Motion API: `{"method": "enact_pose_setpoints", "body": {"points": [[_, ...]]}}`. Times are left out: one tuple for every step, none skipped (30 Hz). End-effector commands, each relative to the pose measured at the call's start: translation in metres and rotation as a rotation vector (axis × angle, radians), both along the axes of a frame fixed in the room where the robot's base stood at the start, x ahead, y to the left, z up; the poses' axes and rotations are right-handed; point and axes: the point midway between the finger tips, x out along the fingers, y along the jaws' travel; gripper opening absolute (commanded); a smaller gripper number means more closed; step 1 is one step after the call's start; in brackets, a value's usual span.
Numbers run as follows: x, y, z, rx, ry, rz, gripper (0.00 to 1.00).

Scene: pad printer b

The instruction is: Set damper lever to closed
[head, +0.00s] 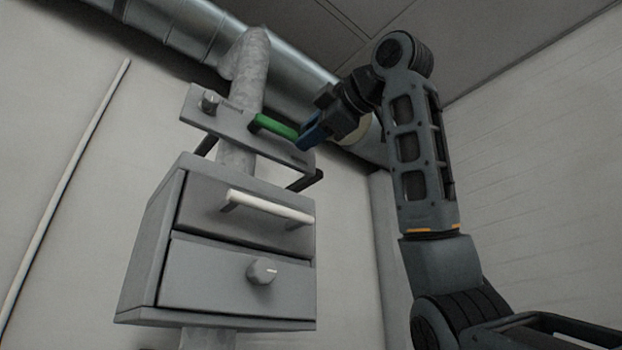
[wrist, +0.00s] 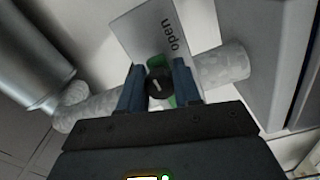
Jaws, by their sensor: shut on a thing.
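The damper lever has a green handle (head: 276,127) in front of a grey plate (head: 232,124) on the duct. My gripper (head: 313,134) is at the handle's right end in the head view, its blue fingers shut on it. In the wrist view my gripper (wrist: 158,82) has a finger on each side of a dark round piece with a light mark, with green handle (wrist: 165,74) behind it. The plate (wrist: 140,30) carries the word "open" there. The fingers hide part of the handle. Small lettering on the plate is unreadable in the head view.
A grey knob (head: 209,101) sits at the plate's left end. A round vertical pipe (head: 253,70) runs behind the plate to a large duct (head: 185,25). Below is a grey cabinet (head: 150,245) with a white bar handle (head: 268,207) and a round knob (head: 262,271).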

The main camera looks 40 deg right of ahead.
Motion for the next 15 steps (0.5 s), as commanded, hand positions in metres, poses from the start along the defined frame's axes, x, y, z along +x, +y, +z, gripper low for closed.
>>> {"method": "enact_pose_setpoints", "body": {"points": [[-0.0006, 0.0017, 0.0025, 0.000, -0.006, 0.004, 0.00], [-0.0006, 0.0017, 0.0025, 0.000, -0.006, 0.004, 0.00], [-0.0006, 0.0017, 0.0026, 0.000, -0.006, 0.004, 0.37], [-0.0006, 0.0016, 0.0025, 0.000, -0.006, 0.004, 0.40], [-0.0006, 0.0016, 0.0024, 0.000, -0.006, 0.004, 0.42], [-0.0005, 0.0014, 0.0022, 0.000, -0.005, 0.003, 0.46], [-0.0005, 0.0013, 0.0021, 0.000, -0.005, 0.003, 0.49], [-0.0004, 0.0012, 0.0018, 0.000, -0.004, 0.003, 0.52], [-0.0003, 0.0010, 0.0017, 0.000, -0.004, 0.002, 0.56], [-0.0003, 0.0010, 0.0015, 0.000, -0.004, 0.002, 0.58], [-0.0003, 0.0009, 0.0015, 0.000, -0.004, 0.002, 0.58], [-0.0002, 0.0008, 0.0012, 0.000, -0.002, 0.001, 0.58], [-0.0002, 0.0008, 0.0011, 0.000, -0.002, 0.001, 0.58], [-0.0002, 0.0007, 0.0011, 0.000, -0.002, 0.001, 0.58], [-0.0002, 0.0006, 0.0010, 0.000, -0.002, 0.001, 0.58]]}}
